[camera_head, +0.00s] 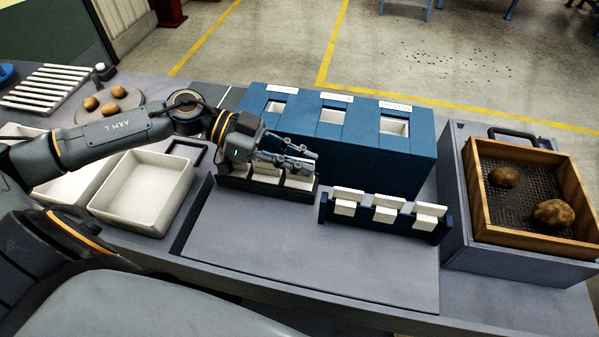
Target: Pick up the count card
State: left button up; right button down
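White cards stand in two holders, and I cannot tell which is the count card. One row of white pieces (299,183) sits in a dark holder (262,190) below my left gripper, partly hidden by it. The other white cards (387,214) stand upright in a dark blue rack (437,233) to the right. My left gripper (308,160) reaches in from the left, above the dark holder. Its fingers look spread with nothing between them. My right gripper is not in view.
A blue box (345,158) with labelled openings stands behind the holders. White trays (146,192) lie at left, near a round plate (119,118) with potatoes. A wooden-framed sieve (478,196) with two potatoes is at right. The grey mat (300,250) in front is clear.

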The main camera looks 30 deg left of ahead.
pick_arm(q)
grip_shut()
jog(key=shift+r, duration=0.15)
